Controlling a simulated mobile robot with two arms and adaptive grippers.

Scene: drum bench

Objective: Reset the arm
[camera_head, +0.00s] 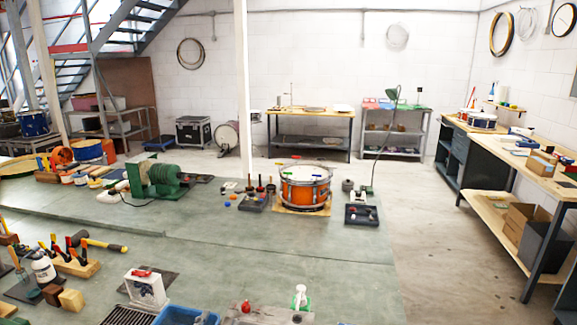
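Neither of my grippers nor my arms shows in the head view. The green-topped bench (240,262) fills the lower left and middle of the picture. An orange snare drum (304,190) stands on a thin wooden board near the bench's far right part. What my grippers hold, if anything, cannot be seen.
A green machine (163,180) and small tools line the bench's far side. A dark tray (362,215) sits right of the drum. A mallet (98,243), a white container (146,288) and a blue bin (186,316) are nearer. The bench's middle is clear.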

